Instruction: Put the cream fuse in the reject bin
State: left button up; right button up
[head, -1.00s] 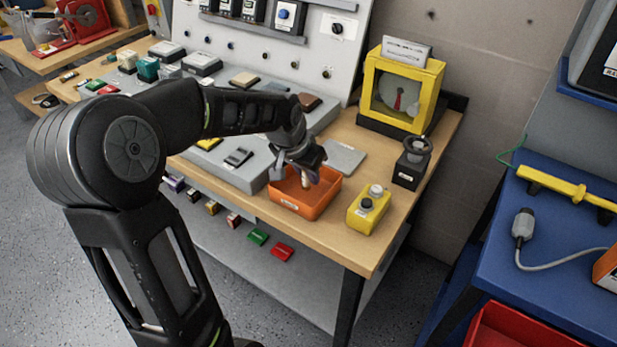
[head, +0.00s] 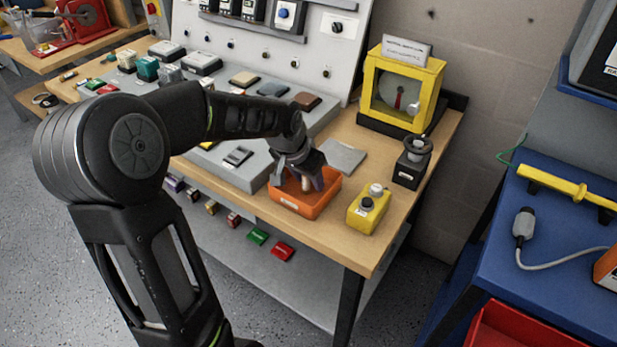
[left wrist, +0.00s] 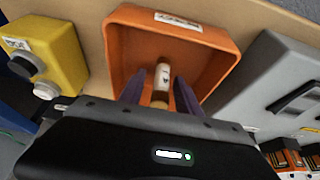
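The cream fuse (left wrist: 162,84) is in the orange bin (left wrist: 227,52) area, between my left gripper's fingers. In the head view the fuse (head: 307,184) shows as a small pale piece inside the outline of the orange bin (head: 305,208). The bin's white label is too small to read. My left gripper (head: 300,184) reaches down into the bin's opening. In the left wrist view its purple fingers (left wrist: 160,84) stand apart, with narrow gaps beside the fuse. Whether the fuse touches the bin floor is unclear. My right gripper is out of view.
A yellow button box (head: 368,209) stands right of the bin. A black holder (head: 412,162) and a yellow-framed gauge (head: 401,92) are behind it. A grey panel (head: 237,170) with blocks lies left. The wooden table's front right corner (head: 375,255) is clear.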

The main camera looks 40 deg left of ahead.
pick_arm(q)
jog(key=shift+r, duration=0.15)
jog(key=shift+r, duration=0.2)
jog(key=v, duration=1.1)
jog(key=shift+s+r+p, duration=0.25)
jog(key=shift+r+p, duration=0.05)
jog(key=shift+f, duration=0.1)
